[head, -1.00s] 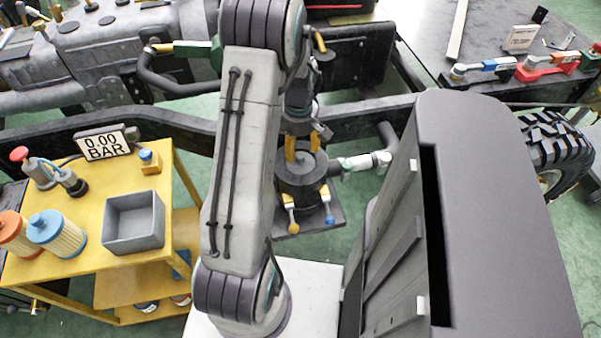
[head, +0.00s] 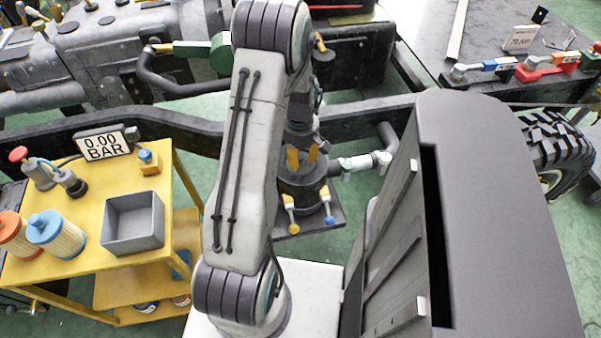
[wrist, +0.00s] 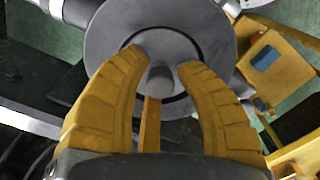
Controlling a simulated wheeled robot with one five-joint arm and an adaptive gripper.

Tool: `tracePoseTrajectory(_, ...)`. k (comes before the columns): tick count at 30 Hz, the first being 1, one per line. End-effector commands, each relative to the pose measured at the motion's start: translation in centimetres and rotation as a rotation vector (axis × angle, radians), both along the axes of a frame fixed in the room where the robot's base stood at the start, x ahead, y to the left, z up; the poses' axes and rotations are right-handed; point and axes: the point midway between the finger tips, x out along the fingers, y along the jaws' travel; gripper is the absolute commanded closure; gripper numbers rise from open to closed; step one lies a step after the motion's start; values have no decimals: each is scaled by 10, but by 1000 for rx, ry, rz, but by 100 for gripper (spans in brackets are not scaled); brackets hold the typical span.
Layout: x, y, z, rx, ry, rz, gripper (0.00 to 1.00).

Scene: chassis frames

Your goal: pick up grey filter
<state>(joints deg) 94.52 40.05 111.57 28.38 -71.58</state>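The grey filter (head: 303,197) is a dark grey round canister with a flat lid, standing on a dark plate in the middle of the head view. In the wrist view its round lid (wrist: 215,40) fills the upper middle, with a small central knob (wrist: 160,80). My gripper (wrist: 163,62) has yellow fingers, which are open and empty. They lie over the lid, one to each side of the knob in this view, and a gap shows around it. In the head view my gripper (head: 303,155) is just above the lid. The exact height gap cannot be told.
Two clamps with a yellow and a blue handle (head: 328,220) sit at the filter's front. A pipe (head: 358,163) joins at its right. A yellow cart (head: 85,262) with a grey bin (head: 133,240) and orange and blue-capped filters (head: 50,228) stands left.

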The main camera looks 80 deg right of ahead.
Motion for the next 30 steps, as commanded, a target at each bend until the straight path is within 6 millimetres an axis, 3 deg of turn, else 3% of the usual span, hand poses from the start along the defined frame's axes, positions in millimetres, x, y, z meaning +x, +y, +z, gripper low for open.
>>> tracePoseTrajectory(10,0,0,0,0,0,0,100)
tracePoseTrajectory(23,0,0,1,0,0,0,100)
tracePoseTrajectory(30,0,-1,15,-3,0,0,100)
